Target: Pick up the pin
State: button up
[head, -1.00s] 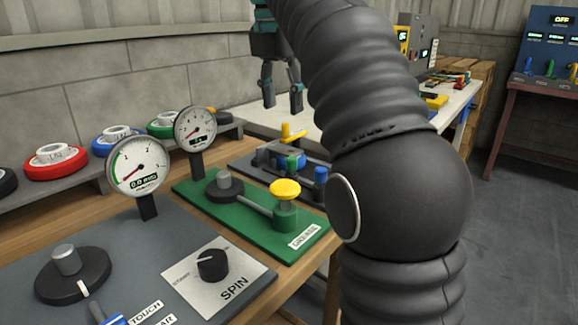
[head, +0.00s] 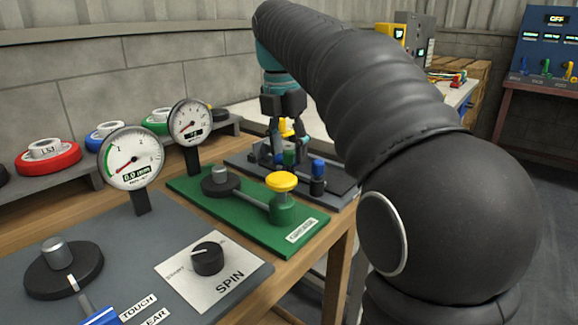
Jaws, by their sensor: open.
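My gripper (head: 286,148) is open and points down over the dark grey fixture board (head: 338,181) at the back of the bench. A yellow-topped piece (head: 286,128), which looks like the pin, shows between its fingers. I cannot tell whether the fingers touch it. Its lower part is hidden among the fingers and the green and dark parts of the fixture. A blue-capped post (head: 318,170) stands just right of the gripper.
A green board (head: 225,220) with a yellow knob (head: 282,182) lies in front of the fixture. Two dial gauges (head: 131,158) (head: 190,122) stand to the left. A SPIN panel (head: 213,270) is nearer. My own arm covers much of the right side.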

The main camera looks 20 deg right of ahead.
jog(key=shift+f, duration=0.8)
jog(key=shift+c, duration=0.3)
grip_shut()
jog(key=shift+r, duration=0.15)
